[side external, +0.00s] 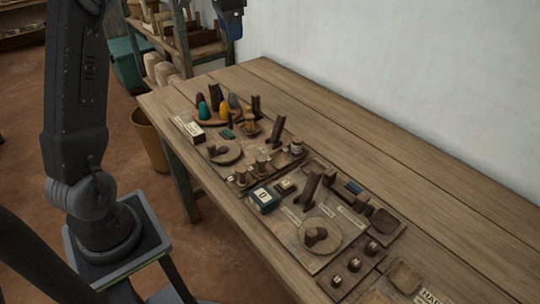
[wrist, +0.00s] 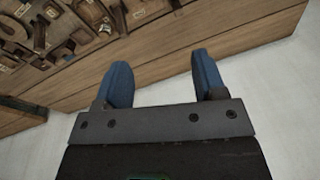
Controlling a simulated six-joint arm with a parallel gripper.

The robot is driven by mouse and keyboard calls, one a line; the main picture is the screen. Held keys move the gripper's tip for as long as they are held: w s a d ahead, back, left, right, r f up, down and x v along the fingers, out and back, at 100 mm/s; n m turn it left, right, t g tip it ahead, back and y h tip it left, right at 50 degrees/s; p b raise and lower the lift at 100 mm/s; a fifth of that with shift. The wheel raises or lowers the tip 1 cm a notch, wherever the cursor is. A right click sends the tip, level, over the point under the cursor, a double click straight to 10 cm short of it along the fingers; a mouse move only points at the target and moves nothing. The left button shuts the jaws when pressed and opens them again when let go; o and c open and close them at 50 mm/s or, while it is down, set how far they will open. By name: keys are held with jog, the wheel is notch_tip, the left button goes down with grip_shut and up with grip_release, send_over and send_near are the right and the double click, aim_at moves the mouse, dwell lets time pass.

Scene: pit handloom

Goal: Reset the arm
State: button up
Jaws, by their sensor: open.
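My gripper (wrist: 160,82) is open in the wrist view, with its two blue fingers apart and nothing between them. Its fingers stand out against the wooden table (wrist: 235,35) and the pale wall. In the side external view, the end of my arm shows only in part at the top edge, above the far end of the table (side external: 310,118). My arm rises from its base at the left of that view. My gripper is not touching anything that I can see.
Wooden boards on the table hold several cones (side external: 215,97), small pegs, round discs (side external: 320,236) and a dark green box (side external: 263,200). A shelf stands behind the table, and a bin (side external: 150,140) is on the floor beside it. The table's wall side is clear.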

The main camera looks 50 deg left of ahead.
jog(key=s+d+r+n+t, duration=0.1)
jog(key=s+d, duration=0.5)
jog(key=d, duration=0.3)
jog(key=s+d+r+t, duration=0.1)
jog(key=s+d, duration=0.5)
jog(key=d, duration=0.3)
jog(key=s+d+f+t, duration=0.1)
jog(key=s+d+f, duration=0.3)
jog(key=s, duration=0.2)
jog(key=s+d+f+n+t, duration=0.1)
jog(key=s+d+f, duration=0.2)
jog(key=s, duration=0.3)
jog(key=shift+s+d+f+n+h, duration=0.3)
jog(key=shift+d+f+h, duration=0.1)
jog(key=shift+f, duration=0.2)
